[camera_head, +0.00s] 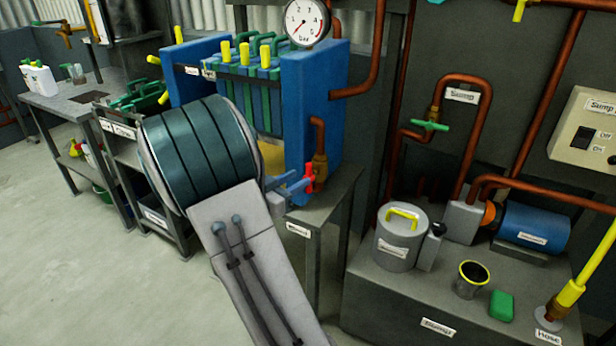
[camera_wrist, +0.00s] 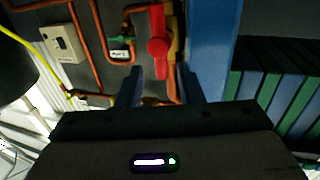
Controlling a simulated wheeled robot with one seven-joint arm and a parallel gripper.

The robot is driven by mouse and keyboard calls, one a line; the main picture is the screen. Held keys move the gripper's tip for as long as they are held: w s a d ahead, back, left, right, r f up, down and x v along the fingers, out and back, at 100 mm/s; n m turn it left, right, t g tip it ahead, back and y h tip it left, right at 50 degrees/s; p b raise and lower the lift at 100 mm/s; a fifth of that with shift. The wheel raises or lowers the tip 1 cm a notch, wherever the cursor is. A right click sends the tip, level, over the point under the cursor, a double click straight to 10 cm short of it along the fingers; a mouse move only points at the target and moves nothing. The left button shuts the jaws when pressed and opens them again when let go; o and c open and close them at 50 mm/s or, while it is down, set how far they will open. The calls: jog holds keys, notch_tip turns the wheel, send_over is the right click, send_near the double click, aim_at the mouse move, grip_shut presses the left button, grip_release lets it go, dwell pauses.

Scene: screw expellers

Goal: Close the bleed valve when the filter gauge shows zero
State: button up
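The filter gauge (camera_head: 305,22) is a round white dial marked "bar" on top of the blue filter press (camera_head: 314,95). Its thin needle appears to point to the lower left, near the low end of the scale; the exact reading is too small to tell. The bleed valve has a red handle (camera_head: 310,178) on a brass body (camera_head: 320,165) at the press's front corner. The red handle also shows upright in the wrist view (camera_wrist: 157,32). My gripper (camera_head: 296,184) is close to the handle. Its two blue fingers (camera_wrist: 159,72) are apart, with the handle just beyond their tips. Contact cannot be told.
A green-handled valve (camera_head: 430,125) sits on the copper pipes labelled "Sump". A bench at right holds a lidded can (camera_head: 402,236), a blue motor (camera_head: 534,228), a cup (camera_head: 471,279) and a green block (camera_head: 502,305). A switch box (camera_head: 588,130) is at far right. Floor at left is clear.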

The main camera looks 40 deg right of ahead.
aim_at(307, 174)
jog(key=d, duration=0.5)
jog(key=shift+w+d+b, duration=0.1)
jog(key=shift+w+b, duration=0.25)
jog(key=shift+b, duration=0.05)
grip_shut()
